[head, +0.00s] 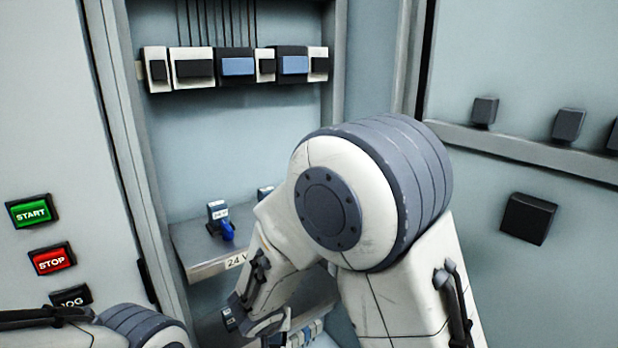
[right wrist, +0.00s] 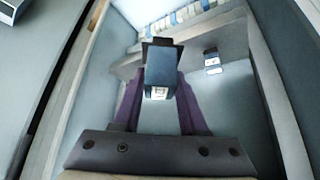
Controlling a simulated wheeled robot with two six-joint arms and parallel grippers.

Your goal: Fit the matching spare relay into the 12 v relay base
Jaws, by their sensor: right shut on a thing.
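My right gripper (right wrist: 160,84) is shut on a blue relay (right wrist: 162,66) with a dark end and a small white label, held between the two purple fingers in the right wrist view. A small dark block with a white label (right wrist: 212,66) stands on a grey shelf to the right of it, apart from it. In the head view, a dark block with a white label and a blue part (head: 220,218) stands on a shelf whose edge tag starts with "24 V" (head: 236,261). My right arm hides much of that shelf. I cannot make out a 12 V tag. My left gripper is not in view.
A row of white, black and blue modules (head: 237,66) with wires hangs at the cabinet's top. The cabinet's left frame (head: 125,150) is close by. START (head: 31,211) and STOP (head: 52,259) buttons are at the left. A striped terminal row (right wrist: 185,13) shows in the right wrist view.

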